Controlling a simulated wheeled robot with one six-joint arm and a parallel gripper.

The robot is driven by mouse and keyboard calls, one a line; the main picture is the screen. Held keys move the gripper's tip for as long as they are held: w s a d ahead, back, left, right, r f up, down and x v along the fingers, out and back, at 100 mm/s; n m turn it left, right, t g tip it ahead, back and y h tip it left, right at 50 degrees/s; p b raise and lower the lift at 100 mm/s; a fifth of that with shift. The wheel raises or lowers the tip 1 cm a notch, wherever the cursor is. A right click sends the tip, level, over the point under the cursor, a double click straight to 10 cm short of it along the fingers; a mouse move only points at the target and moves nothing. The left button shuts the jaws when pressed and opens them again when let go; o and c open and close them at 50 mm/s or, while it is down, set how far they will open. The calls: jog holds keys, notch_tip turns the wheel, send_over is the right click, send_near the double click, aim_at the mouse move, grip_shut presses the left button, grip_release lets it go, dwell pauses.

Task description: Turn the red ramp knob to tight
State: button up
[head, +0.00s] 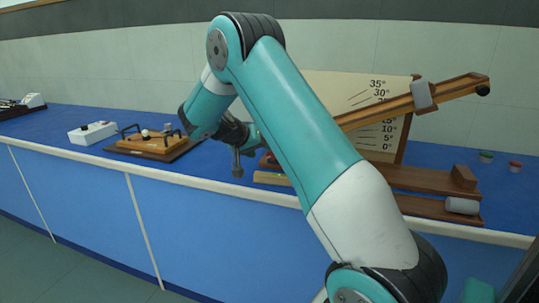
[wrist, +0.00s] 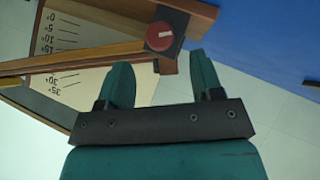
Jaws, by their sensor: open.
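The red ramp knob (wrist: 160,36) shows in the wrist view as a round disc with a short white mark, on a dark plate at the ramp's lower end. In the head view my arm hides it. The wooden ramp (head: 450,90) slopes up to the right in front of an angle board (head: 395,84), which also shows in the wrist view (wrist: 85,37). My gripper (wrist: 158,62) is open, with the knob ahead of its fingertips and roughly between them in the picture; the fingers look apart from it. In the head view my gripper (head: 238,172) points down, left of the ramp.
A grey block (head: 421,95) rests on the ramp. A grey cylinder (head: 462,206) and a wooden block (head: 464,176) lie on the ramp's base. Left on the blue bench (head: 75,118) are a wooden apparatus (head: 150,143) and a white box (head: 90,133). Two small cups (head: 486,156) (head: 515,166) stand right.

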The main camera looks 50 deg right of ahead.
jog(key=x, duration=0.5)
jog(key=shift+d+f, duration=0.25)
jog(key=shift+d, duration=0.05)
jog(key=c, duration=0.9)
